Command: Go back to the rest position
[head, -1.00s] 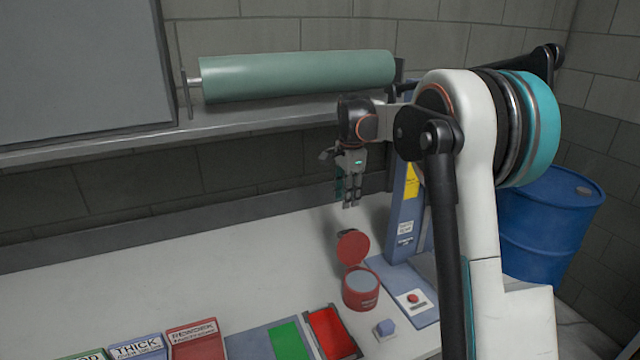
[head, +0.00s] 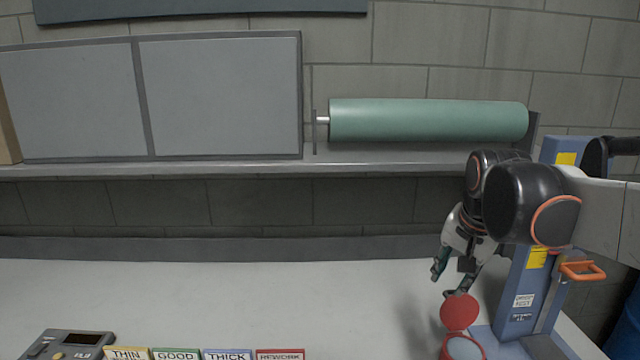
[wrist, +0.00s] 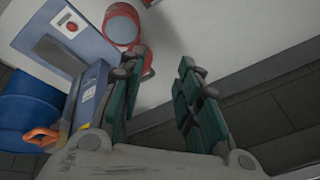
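My gripper (head: 457,277) hangs above the right part of the white table, just above and behind the red round lid in the head view. In the wrist view my gripper (wrist: 160,85) has its green-padded fingers spread apart with nothing between them. My arm comes in from the right edge of the head view. No held thing shows in either view.
A red pot (head: 463,347) with its red lid (head: 460,311) raised stands below my gripper. A blue press (head: 520,290) with an orange handle (head: 582,270) stands close on the right. Labelled bins (head: 227,354) line the front edge. A green roll (head: 430,120) sits on the shelf behind.

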